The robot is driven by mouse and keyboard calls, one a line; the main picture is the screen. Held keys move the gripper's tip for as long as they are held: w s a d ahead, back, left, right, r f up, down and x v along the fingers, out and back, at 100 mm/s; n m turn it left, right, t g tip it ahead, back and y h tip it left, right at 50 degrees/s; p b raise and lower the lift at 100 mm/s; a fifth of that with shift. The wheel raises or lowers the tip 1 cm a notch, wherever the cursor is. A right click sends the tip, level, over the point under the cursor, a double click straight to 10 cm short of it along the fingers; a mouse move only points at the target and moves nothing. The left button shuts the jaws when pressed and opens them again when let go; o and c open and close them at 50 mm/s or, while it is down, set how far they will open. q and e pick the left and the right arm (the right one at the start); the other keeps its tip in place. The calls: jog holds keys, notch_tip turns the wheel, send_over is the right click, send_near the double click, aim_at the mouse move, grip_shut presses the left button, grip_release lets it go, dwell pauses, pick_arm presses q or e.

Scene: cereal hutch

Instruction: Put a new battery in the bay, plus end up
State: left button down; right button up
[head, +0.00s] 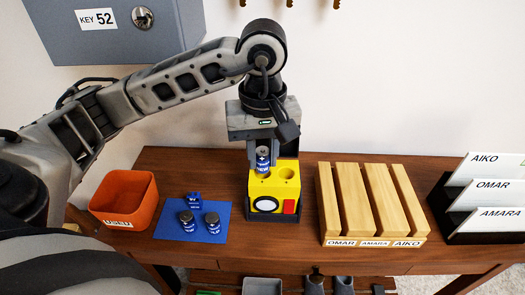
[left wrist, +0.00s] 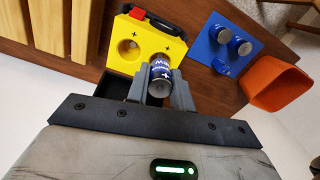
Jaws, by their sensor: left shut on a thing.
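My left gripper (head: 262,158) points down and is shut on a blue battery (head: 262,163) with a grey upper end. The battery is upright over the left bay of the yellow battery box (head: 258,188); I cannot tell whether its lower end is inside. In the left wrist view, the battery (left wrist: 161,74) sits between the fingertips (left wrist: 160,90), its grey end facing the camera; I cannot tell whether that end is plus. The box's other bay (head: 286,173) is an empty round hole. Two more blue batteries (head: 187,220) (head: 212,222) stand on the blue mat (head: 165,228). My right gripper is not in view.
The orange bin (head: 122,198) marked USED stands left of the mat. A slatted wooden rack (head: 372,200) with name labels stands to the right, then a black holder with name cards (head: 493,192). A grey key cabinet (head: 110,45) hangs at upper left.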

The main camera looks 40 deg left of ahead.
pick_arm(q)
jog(key=shift+f+b, duration=0.1)
jog(key=shift+b, duration=0.6)
dwell(0.8)
jog(key=shift+f+b, duration=0.45)
jog(key=shift+b, duration=0.2)
dwell(0.6)
jog(key=shift+f+b, duration=0.4)
jog(key=shift+b, duration=0.2)
